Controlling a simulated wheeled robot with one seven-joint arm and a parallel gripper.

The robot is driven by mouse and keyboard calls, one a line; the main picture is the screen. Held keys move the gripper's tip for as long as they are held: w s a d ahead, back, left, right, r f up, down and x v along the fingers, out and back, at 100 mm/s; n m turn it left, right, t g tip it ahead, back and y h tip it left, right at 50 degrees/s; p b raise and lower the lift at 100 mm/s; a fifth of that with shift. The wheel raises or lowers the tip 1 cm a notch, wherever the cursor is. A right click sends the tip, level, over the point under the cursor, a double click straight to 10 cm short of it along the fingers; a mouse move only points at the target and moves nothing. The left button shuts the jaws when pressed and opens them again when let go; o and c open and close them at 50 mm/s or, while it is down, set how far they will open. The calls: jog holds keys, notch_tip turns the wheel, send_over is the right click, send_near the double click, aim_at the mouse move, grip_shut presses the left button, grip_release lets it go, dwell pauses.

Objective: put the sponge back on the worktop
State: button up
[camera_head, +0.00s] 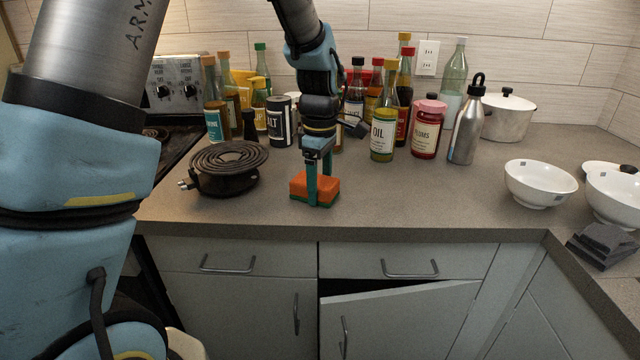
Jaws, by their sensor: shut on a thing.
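The sponge (326,190) is orange with a green underside. It is at the worktop (420,205), near the front edge, right of the coil burner. My gripper (318,198) points down from above and is shut on the sponge, with one teal finger across its near side. The far finger is partly hidden. The sponge looks level and at or very close to the worktop surface; I cannot tell whether it touches.
A black coil burner (224,168) lies left of the sponge. White bowls (540,184) and dark pads (604,245) are at the right. A cabinet door (400,322) below is ajar. The worktop right of the sponge is clear.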

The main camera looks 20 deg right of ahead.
aim_at(320, 181)
jog(key=o, duration=1.2)
jog(key=shift+f, duration=0.1)
notch_tip(320, 181, up, 12)
jog(key=shift+r+b, duration=0.15)
jog(key=shift+b, duration=0.5)
